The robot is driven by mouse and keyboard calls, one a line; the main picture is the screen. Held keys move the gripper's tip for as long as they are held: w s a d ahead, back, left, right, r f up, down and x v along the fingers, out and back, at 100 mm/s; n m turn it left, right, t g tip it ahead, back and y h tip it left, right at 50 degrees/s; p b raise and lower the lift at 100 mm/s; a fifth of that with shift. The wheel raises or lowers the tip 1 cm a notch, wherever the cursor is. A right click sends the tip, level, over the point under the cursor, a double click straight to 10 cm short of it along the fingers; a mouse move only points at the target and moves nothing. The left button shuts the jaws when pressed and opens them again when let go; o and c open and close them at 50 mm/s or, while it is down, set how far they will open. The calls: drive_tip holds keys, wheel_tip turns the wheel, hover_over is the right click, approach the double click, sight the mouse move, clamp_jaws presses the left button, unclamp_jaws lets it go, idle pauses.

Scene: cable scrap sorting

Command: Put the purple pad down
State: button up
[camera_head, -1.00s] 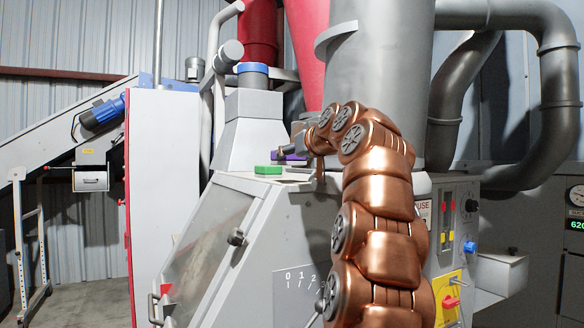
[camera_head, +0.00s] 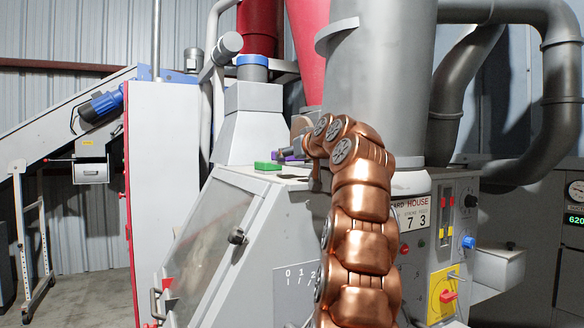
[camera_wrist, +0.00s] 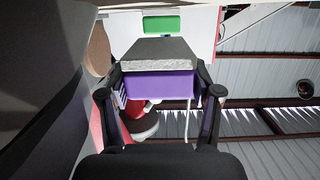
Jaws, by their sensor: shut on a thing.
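The purple pad (camera_wrist: 160,85) is between the two fingers of my gripper (camera_wrist: 161,92) in the wrist view, with a grey rough-edged block joined along its far side. In the head view only a small purple part (camera_head: 284,156) shows, on the left side of my gripper (camera_head: 300,158), above the top of the grey machine (camera_head: 240,180). My gripper is shut on the pad. Its fingers are partly hidden by my copper arm in the head view. I cannot tell whether the pad touches the machine top.
A green block (camera_head: 268,165) lies on the machine top left of my gripper; it also shows in the wrist view (camera_wrist: 160,24). A large grey cylinder (camera_head: 380,80) stands right behind my arm. A control panel (camera_head: 445,230) with knobs is at the right.

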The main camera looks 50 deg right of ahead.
drive_tip(key=shift+f, duration=1.65)
drive_tip(key=shift+f+b, duration=0.2)
drive_tip(key=shift+b, duration=0.2)
drive_tip(key=o, duration=1.4)
drive_tip(key=shift+r, duration=0.1)
drive_tip(key=shift+r, duration=0.15)
drive_tip(key=b+v, duration=0.2)
drive_tip(key=v, duration=1)
drive_tip(key=shift+b, duration=0.35)
